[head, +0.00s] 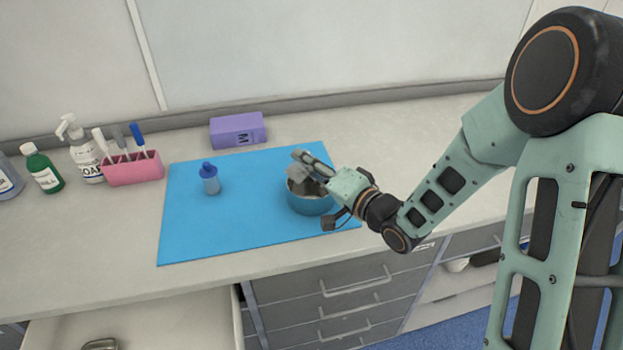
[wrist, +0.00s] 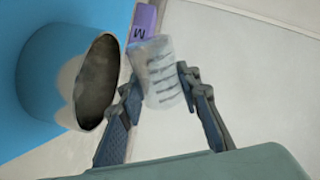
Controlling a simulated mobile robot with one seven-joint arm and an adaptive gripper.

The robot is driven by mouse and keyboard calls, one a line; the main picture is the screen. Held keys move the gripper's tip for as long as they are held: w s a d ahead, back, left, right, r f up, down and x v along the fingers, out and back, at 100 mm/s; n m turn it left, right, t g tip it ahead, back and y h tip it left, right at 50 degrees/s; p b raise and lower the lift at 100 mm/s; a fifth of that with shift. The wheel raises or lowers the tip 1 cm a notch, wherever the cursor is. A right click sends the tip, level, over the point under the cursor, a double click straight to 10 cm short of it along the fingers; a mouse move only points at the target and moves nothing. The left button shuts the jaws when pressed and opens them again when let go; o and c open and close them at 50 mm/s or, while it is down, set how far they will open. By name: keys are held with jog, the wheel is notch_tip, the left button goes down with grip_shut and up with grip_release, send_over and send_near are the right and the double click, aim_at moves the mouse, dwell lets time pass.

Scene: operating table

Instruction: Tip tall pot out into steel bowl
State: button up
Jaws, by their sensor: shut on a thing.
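The tall pot is a pale translucent cup with dark graduation marks (wrist: 160,75). My gripper (wrist: 158,84) is shut on it, one finger on each side. In the head view the pot (head: 297,173) is a greyish shape at my gripper (head: 312,166), over the bowl's rim area. It lies tipped well over relative to the upright bowl. I cannot tell what is inside it. The steel bowl (head: 311,204) stands on the blue mat, reflecting its blue. In the wrist view the bowl (wrist: 55,75) is at the left, its dark opening facing right; no contents are discernible.
A small blue-capped bottle (head: 210,180) stands on the blue mat (head: 200,235) left of the bowl. A purple box (head: 238,130) lies behind the mat. A pink pen holder (head: 133,169), soap bottle (head: 84,155) and green bottle (head: 42,170) stand left. The mat's front is clear.

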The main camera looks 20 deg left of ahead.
jog(key=shift+w+f+m+p, duration=0.1)
jog(key=shift+f+m+p, duration=0.4)
jog(key=shift+m, duration=0.2)
dwell(0.8)
jog(key=shift+r+m+p, duration=0.25)
jog(key=shift+m+p, duration=0.55)
jog(key=shift+p, duration=0.2)
dwell(1.9)
jog(key=shift+f+m+g+y+p, duration=0.35)
jog(key=shift+f+m+p, duration=0.25)
jog(key=shift+m, duration=0.3)
dwell(2.7)
